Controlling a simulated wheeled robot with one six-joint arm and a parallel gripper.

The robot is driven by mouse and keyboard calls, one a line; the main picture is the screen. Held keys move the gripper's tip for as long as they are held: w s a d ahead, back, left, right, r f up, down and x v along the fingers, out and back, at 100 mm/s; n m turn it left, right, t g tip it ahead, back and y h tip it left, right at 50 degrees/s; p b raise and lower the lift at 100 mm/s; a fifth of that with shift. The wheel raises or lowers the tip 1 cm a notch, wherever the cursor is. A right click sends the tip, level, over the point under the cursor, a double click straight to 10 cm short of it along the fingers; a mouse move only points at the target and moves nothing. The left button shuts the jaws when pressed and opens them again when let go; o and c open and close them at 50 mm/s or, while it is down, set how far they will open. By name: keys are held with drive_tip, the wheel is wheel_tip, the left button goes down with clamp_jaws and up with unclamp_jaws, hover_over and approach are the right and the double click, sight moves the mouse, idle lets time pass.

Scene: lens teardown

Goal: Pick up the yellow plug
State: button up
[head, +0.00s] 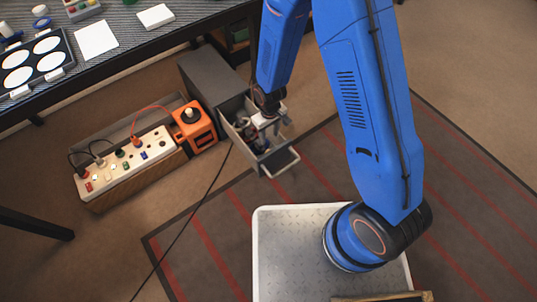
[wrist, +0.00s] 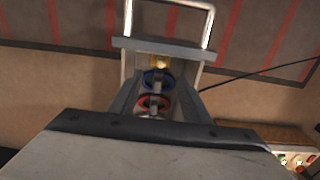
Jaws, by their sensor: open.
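A small yellow piece, which looks like the yellow plug (wrist: 160,62), lies in the open grey drawer (wrist: 125,43), close to its front panel, in the wrist view. A blue round piece (wrist: 150,77) and a red round piece (wrist: 142,102) are in line behind it, partly covered by small grey parts. My gripper (head: 262,123) is over the open drawer (head: 267,162) in the head view, pointing down, open, with nothing seen held. The arm and gripper hide part of the drawer's inside, so the yellow plug cannot be made out there.
The drawer belongs to a grey cabinet (head: 208,76); its handle (head: 283,162) sticks out in front. Left of it stand an orange box (head: 194,130) and a white socket strip (head: 128,160) with several plugs. A black cable crosses the floor. A workbench (head: 130,30) stands behind.

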wheel_tip(320, 180, down, 8)
drive_tip(key=shift+f, duration=0.25)
drive_tip(key=shift+w+a+f, duration=0.1)
drive_tip(key=shift+a+f, duration=0.05)
drive_tip(key=shift+f, duration=1.2)
drive_tip(key=shift+a+f, duration=0.15)
drive_tip(key=shift+f, duration=1.15)
clamp_jaws()
